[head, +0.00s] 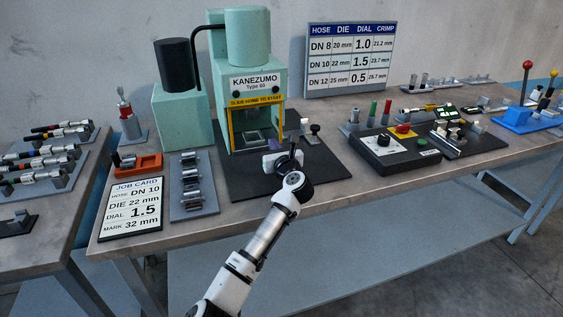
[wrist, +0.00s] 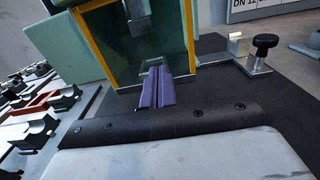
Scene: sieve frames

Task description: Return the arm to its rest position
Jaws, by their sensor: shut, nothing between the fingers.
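My arm reaches from the bottom of the head view up to the front of the green KANEZUMO press (head: 249,82). My gripper (head: 283,161) is over the black base mat (head: 325,170), in front of the press's yellow-framed opening. In the wrist view my gripper's purple fingers (wrist: 157,80) are together with nothing between them, pointing at the opening. The press's yellow frame (wrist: 189,35) rises just beyond them. The fingertips are hard to make out in the head view, and I cannot tell how far they are from the frame.
A black-knobbed clamp (wrist: 264,48) stands right of the fingers. A die rack (head: 192,185) and job card (head: 133,208) lie to the left. A black control box (head: 388,152) stands to the right. Room is free in front of the bench edge.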

